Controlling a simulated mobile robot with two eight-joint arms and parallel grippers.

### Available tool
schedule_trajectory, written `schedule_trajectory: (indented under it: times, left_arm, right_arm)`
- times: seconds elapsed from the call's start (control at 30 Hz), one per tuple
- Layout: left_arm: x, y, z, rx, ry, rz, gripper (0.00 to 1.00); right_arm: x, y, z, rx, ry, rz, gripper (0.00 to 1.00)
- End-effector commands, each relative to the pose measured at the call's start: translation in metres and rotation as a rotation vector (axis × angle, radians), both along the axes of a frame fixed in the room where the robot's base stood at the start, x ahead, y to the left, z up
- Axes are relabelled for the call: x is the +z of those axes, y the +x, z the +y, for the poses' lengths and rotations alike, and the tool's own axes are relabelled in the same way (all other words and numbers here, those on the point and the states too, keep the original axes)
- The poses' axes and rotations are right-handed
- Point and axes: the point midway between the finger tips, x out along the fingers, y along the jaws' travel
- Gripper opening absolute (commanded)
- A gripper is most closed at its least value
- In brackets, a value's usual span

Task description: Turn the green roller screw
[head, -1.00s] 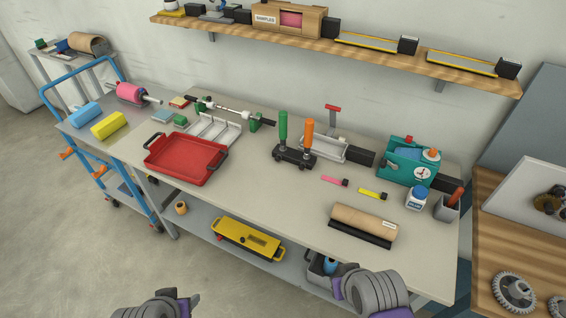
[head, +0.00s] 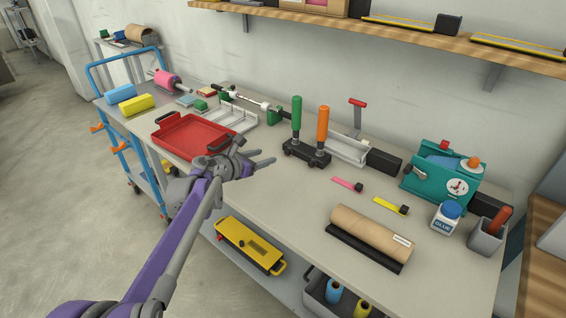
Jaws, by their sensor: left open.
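A green upright handle (head: 297,115) and an orange upright handle (head: 322,130) stand on a black block (head: 307,152) mid-bench. A roller rod (head: 250,103) with green end blocks, the right one being a green block (head: 274,115), lies at the back of the bench. I cannot tell which green part is the roller screw. My left gripper (head: 258,152) is open and empty, with its fingers pointing right. It appears in front of the black block and to its left, apart from it, beside the red tray (head: 160,141). My right gripper is out of view.
A white rack (head: 232,121) stands behind the red tray. To the right are a teal machine (head: 425,188), a glue bottle (head: 446,217) and a brown roll (head: 365,232). Pink and yellow tools lie mid-bench. The front middle of the bench (head: 270,200) is clear.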

Motion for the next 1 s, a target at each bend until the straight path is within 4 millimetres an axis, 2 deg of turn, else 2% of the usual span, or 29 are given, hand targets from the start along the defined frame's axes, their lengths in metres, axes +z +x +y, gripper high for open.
schedule_trajectory:
  times: [0.03,0.17,0.6,0.8,1.0]
  left_arm:
    - [-0.008,0.003,-0.002,-0.023,0.026,0.000,0.56]
    - [-0.016,0.012,-0.010,-0.043,0.045,-0.001,0.56]
    - [-0.044,0.072,-0.049,-0.038,0.040,-0.001,0.56]
    - [-0.049,0.083,-0.055,-0.035,0.041,-0.002,0.56]
    - [-0.049,0.085,-0.056,-0.035,0.041,-0.002,0.56]
  right_arm:
    - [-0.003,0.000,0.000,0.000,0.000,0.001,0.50]
    - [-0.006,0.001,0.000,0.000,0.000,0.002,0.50]
    - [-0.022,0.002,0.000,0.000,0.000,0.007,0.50]
    - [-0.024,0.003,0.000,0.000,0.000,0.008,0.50]
    - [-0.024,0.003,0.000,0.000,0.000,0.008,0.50]
